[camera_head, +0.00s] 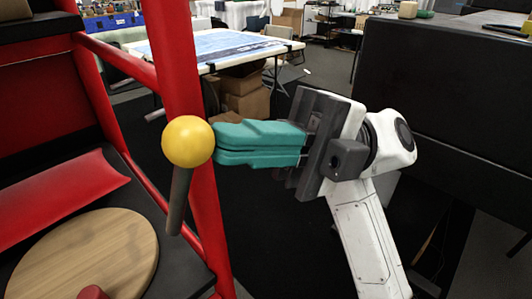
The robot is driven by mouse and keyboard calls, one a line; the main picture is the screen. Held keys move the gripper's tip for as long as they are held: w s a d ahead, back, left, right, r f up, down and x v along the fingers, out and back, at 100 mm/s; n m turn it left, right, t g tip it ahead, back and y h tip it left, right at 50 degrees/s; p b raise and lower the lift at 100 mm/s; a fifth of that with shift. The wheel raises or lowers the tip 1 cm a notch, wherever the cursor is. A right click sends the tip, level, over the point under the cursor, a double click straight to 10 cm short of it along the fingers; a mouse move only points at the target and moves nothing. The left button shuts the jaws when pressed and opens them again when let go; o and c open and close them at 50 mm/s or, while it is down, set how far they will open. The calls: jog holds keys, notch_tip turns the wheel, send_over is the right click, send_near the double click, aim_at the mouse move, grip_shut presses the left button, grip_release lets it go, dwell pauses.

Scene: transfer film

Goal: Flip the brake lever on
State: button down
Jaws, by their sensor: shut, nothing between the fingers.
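The brake lever (179,196) is a dark rod topped by a yellow ball knob (188,141), at the left of the head view. It stands nearly upright, its lower end leaning slightly left, in front of a red post. My gripper (217,143) has teal fingers pressed together with nothing between them. It points left, and its fingertips are at the right side of the yellow knob, touching or almost touching it; I cannot tell which. The lever's base is hard to make out.
A red frame post (182,62) rises just behind the lever. A round wooden disc (85,258) and a red panel (55,205) lie at the lower left. A black cabinet (450,110) stands at right. A white-topped table (215,48) and cardboard boxes (245,98) are farther back.

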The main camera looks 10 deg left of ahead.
jog(key=shift+s+a+r+n+t+h, duration=0.15)
jog(key=shift+s+a+r+t+h, duration=0.15)
jog(key=shift+s+t+h, duration=0.15)
jog(key=shift+s+a+r+n+t+h, duration=0.15)
jog(key=shift+s+a+r+t+h, duration=0.15)
jog(key=shift+h, duration=0.25)
jog(key=shift+s, duration=0.15)
